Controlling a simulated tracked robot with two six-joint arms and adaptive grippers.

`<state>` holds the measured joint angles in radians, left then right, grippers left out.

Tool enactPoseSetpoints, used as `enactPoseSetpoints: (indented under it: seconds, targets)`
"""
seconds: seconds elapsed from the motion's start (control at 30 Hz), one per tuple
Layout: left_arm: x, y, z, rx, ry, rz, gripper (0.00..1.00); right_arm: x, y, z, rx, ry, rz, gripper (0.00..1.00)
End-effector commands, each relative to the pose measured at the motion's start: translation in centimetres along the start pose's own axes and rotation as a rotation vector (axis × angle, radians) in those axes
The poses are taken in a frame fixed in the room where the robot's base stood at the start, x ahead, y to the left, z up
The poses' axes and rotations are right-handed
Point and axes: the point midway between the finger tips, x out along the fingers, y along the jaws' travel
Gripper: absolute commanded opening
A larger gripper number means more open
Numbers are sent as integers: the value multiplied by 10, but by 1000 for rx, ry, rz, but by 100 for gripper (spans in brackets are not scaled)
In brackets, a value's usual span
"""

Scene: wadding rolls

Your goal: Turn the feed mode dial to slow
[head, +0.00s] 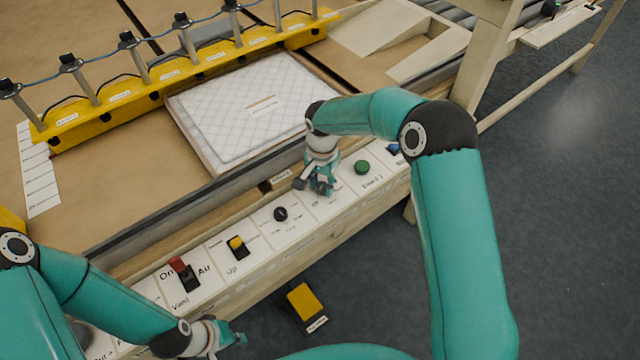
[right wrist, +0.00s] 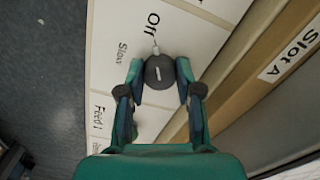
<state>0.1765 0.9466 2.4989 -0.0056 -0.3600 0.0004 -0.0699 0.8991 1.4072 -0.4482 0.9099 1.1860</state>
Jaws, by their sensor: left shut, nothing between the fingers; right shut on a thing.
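The feed mode dial (right wrist: 159,72) is a dark round knob with a short white mark on its face, seen in the right wrist view. The labels "Off" (right wrist: 153,23) and "Slow" (right wrist: 122,52) are printed beside it. A small pale tick lies at the knob's edge on the "Off" side, and the white mark runs roughly towards it. My right gripper (right wrist: 159,68) is shut on the dial, one finger on each side. My left gripper (head: 228,336) is shut and empty near the panel's front edge.
The control panel also carries a red switch (head: 178,265), a yellow switch (head: 237,245), a black knob (head: 281,213), a green button (head: 362,167) and a blue button (head: 393,149). A quilted white pad (head: 235,95) lies behind it. A yellow pedal (head: 305,300) is on the floor.

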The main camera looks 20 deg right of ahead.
Motion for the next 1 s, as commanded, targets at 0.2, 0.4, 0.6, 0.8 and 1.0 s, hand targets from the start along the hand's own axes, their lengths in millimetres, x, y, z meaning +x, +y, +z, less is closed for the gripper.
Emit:
enactPoseSetpoints:
  seconds: [0.2, 0.4, 0.6, 0.8, 1.0]
  targets:
    - [5, -2, 0, 0, 0, 0, 0, 1, 1, 0, -52, -2, 0, 0]
    - [14, -5, 0, 0, 0, 0, 0, 2, 1, 0, -170, -1, 0, 0]
    - [23, -8, 0, 0, 0, 0, 0, 2, 1, -1, -340, -1, 1, 0]
    - [29, -11, 0, 0, 0, 0, 0, 1, 0, -1, -531, 0, 0, 0]
    - [34, -12, 0, 0, 0, 0, 0, 1, 0, 0, -716, 0, 1, 0]
